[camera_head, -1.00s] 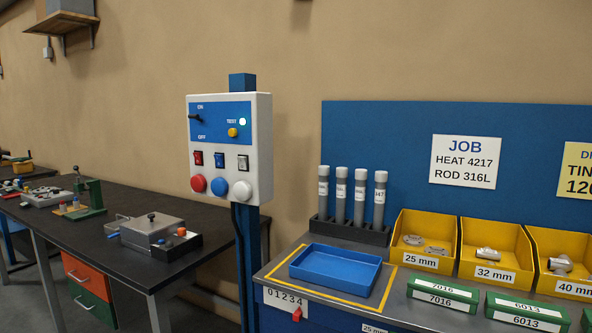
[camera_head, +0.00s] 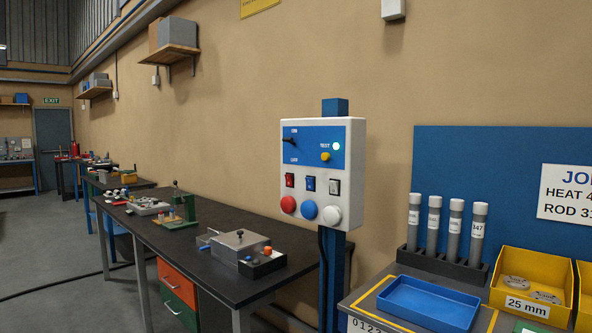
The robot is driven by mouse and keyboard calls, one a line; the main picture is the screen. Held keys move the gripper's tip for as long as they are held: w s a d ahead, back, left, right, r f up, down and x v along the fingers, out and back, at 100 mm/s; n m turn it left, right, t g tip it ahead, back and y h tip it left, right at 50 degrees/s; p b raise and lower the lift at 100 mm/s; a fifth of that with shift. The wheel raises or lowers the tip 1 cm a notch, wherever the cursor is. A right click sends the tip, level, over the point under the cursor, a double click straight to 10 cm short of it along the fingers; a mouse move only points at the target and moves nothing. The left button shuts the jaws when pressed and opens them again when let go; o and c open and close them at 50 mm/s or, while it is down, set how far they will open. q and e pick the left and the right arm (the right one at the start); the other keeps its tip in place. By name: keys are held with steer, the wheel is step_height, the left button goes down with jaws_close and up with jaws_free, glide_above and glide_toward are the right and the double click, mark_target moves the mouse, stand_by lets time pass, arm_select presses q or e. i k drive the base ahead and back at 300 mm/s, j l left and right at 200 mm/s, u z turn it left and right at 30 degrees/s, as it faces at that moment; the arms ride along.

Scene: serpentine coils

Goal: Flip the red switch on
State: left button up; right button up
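The red switch (camera_head: 290,180) is a small rocker on the front of a white control box (camera_head: 350,185), leftmost in a row with a blue switch (camera_head: 310,184) and a grey switch (camera_head: 334,187). Its position is too small to tell. Below the row are a red button (camera_head: 288,204), a blue button (camera_head: 309,209) and a white button (camera_head: 331,215). Above is a blue panel with a black lever, a yellow button and a lit lamp (camera_head: 336,146). Neither of my grippers shows in the head view.
The box stands on a blue post (camera_head: 335,285) between a black workbench (camera_head: 195,240) on the left and a bench on the right with a blue tray (camera_head: 428,303), grey tubes and yellow bins (camera_head: 530,275). Open floor (camera_head: 50,270) lies at the far left.

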mark_target(289, 178)
steer(key=i, duration=2.25)
steer(key=l+z, duration=0.05)
steer(key=l, duration=0.1)
